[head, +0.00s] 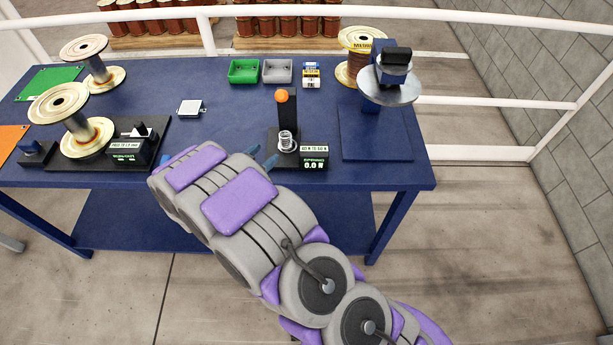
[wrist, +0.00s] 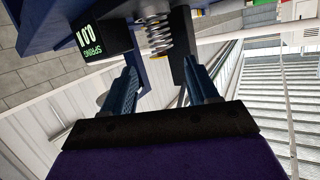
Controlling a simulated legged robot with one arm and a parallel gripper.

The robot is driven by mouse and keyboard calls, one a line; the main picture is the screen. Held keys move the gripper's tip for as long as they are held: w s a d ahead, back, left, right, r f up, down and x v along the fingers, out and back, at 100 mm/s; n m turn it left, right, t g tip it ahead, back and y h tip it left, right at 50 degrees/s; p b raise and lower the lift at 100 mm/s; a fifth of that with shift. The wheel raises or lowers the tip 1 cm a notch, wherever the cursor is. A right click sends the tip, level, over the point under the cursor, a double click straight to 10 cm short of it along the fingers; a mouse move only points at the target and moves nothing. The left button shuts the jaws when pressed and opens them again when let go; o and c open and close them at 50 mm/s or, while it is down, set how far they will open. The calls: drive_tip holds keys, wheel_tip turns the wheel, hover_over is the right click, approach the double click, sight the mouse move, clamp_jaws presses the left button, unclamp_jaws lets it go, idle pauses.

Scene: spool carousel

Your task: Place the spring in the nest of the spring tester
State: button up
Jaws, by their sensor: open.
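The silver coil spring (head: 287,141) stands upright on the black base of the spring tester (head: 314,157), in front of the tester's dark post with an orange knob. The tester's display reads 0.0 N. In the wrist view the spring (wrist: 158,36) shows beside the tester's display box (wrist: 100,38), beyond my fingertips. My gripper (head: 263,158) is open and empty, just left of the spring and apart from it. In the wrist view my gripper's two fingers (wrist: 163,75) are spread with nothing between them. The nest under the spring is hidden, so I cannot tell how fully it is seated.
The blue table (head: 215,125) also carries a green bin (head: 243,71), a grey bin (head: 277,71), a small white-topped block (head: 190,108), wire spools (head: 60,103) at the left and a round-plate stand (head: 389,92) at the right.

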drive_tip(key=w+a+r+n+g+y, duration=0.15)
drive_tip(key=w+a+r+y, duration=0.25)
drive_tip(key=r+y, duration=0.4)
drive_tip(key=s+d+r+n+g+y, duration=0.3)
drive_tip(key=s+d+r+n+y, duration=0.1)
drive_tip(key=s+r, duration=0.35)
drive_tip(key=s+d+r+g+h, duration=0.1)
drive_tip(key=s+d+g, duration=0.2)
drive_tip(key=s+d, duration=0.5)
drive_tip(key=s+d+n+g+h, duration=0.1)
drive_tip(key=s+d+g, duration=0.2)
drive_tip(key=s+d, duration=0.6)
drive_tip(key=s+d+r+n+g+h, duration=0.1)
drive_tip(key=s+d+g, duration=0.3)
drive_tip(key=s, duration=1.5)
drive_tip(key=d+h, duration=0.1)
drive_tip(key=d, duration=0.3)
drive_tip(key=shift+s+d+r, duration=0.15)
drive_tip(key=shift+s+r, duration=0.1)
drive_tip(key=shift+r, duration=0.1)
